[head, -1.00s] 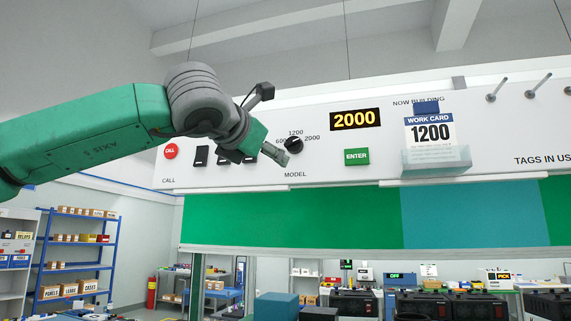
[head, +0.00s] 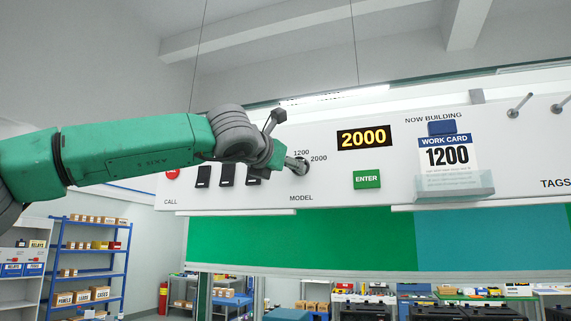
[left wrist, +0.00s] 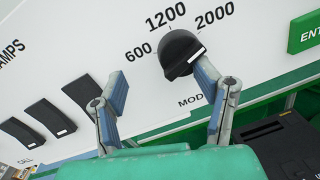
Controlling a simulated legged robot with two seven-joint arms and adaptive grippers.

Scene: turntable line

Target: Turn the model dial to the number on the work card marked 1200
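The black model dial (left wrist: 178,52) shows in the left wrist view on the white panel, under the numbers 600, 1200 and 2000. Its white mark lies on the right side, towards 2000. My left gripper (left wrist: 160,82) is open; its right fingertip is close beside the dial and its left fingertip is off to the left. I cannot tell whether it touches the dial. In the head view my left gripper (head: 298,164) covers much of the dial. The work card (head: 447,155) reads 1200. The display (head: 363,138) reads 2000. My right gripper is not in view.
A green ENTER button (head: 367,179) sits right of the dial. Several black switches (head: 227,176) and a red call button (head: 173,173) are on its left. Pegs (head: 519,104) stick out at the panel's right. Shelving (head: 90,262) stands far off.

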